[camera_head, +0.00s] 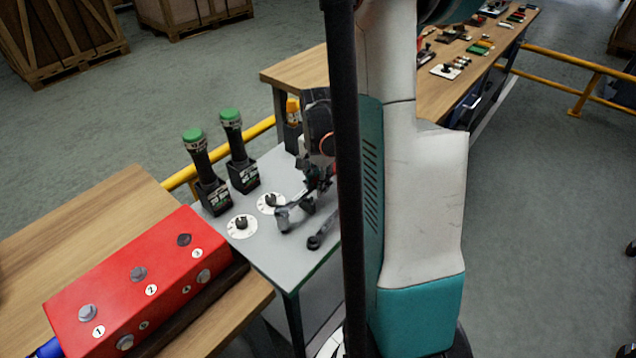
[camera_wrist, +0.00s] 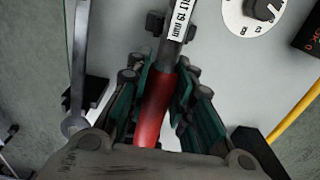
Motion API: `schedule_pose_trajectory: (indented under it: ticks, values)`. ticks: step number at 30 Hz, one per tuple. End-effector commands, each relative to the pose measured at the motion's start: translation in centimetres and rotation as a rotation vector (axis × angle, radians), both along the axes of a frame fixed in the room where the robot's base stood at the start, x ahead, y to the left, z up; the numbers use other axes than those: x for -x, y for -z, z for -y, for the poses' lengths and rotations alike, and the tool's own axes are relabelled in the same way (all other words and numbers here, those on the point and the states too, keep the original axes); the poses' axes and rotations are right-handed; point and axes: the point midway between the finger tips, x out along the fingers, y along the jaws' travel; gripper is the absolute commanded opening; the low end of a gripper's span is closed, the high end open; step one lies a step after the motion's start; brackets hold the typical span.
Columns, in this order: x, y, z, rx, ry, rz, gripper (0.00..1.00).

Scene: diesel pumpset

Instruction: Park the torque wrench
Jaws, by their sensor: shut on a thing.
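The torque wrench shows in the wrist view as a red handle (camera_wrist: 153,108) and a grey shaft with a white label (camera_wrist: 179,18). My gripper (camera_wrist: 165,80) is shut on the red handle, with a finger on each side. Small dark pieces (camera_wrist: 155,22) flank the shaft; I cannot tell whether they touch it. The far end of the wrench is out of the wrist view. In the head view my gripper (camera_head: 305,200) is low over the grey table (camera_head: 305,265), partly hidden by my arm and a dark post.
A spanner (camera_wrist: 79,60) lies left of the wrench. Two dials (camera_head: 242,226) (camera_head: 271,203) and two green-capped tools (camera_head: 196,152) (camera_head: 235,143) in black holders stand left of my gripper. A red box with numbered bolts (camera_head: 140,285) sits on the wooden bench. Yellow rails (camera_head: 262,128) run behind.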

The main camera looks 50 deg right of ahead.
Motion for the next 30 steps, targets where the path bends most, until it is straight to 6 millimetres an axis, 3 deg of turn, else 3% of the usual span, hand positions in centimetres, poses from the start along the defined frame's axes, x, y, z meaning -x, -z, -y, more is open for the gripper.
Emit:
schedule_pose_trajectory:
  ticks: [30]
  values:
    - [-0.02,0.94,0.01,0.0,0.0,0.0,0.0]
